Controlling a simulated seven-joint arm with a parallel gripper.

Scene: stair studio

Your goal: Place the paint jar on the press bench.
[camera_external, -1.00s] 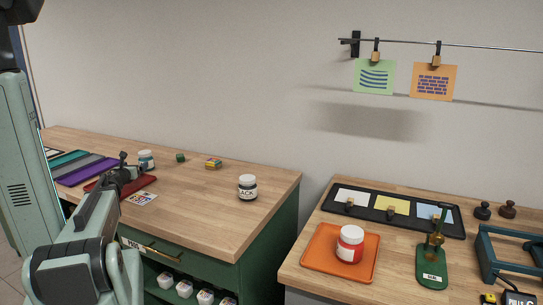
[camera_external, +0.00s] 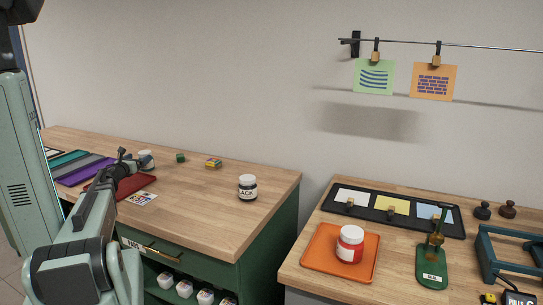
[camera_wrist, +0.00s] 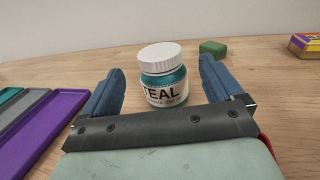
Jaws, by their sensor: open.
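A teal paint jar (camera_wrist: 163,75) with a white lid stands upright on the wooden top of the left bench. In the external view this jar (camera_external: 147,158) is partly hidden by my gripper (camera_external: 124,160). In the wrist view my gripper (camera_wrist: 160,82) is open, with its blue fingers on either side of the jar and gaps showing. A black paint jar (camera_external: 247,187) stands near the left bench's right end. A red paint jar (camera_external: 349,245) stands on an orange tray (camera_external: 312,259) on the right bench (camera_external: 398,275), which also holds a teal press-like frame (camera_external: 488,250).
Purple, grey and teal trays (camera_wrist: 52,128) lie left of my gripper. A green block (camera_wrist: 213,48) and a small box (camera_wrist: 305,46) lie beyond it. A red tray (camera_external: 137,186) is beneath the arm. A gap separates the benches. The left bench's middle is clear.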

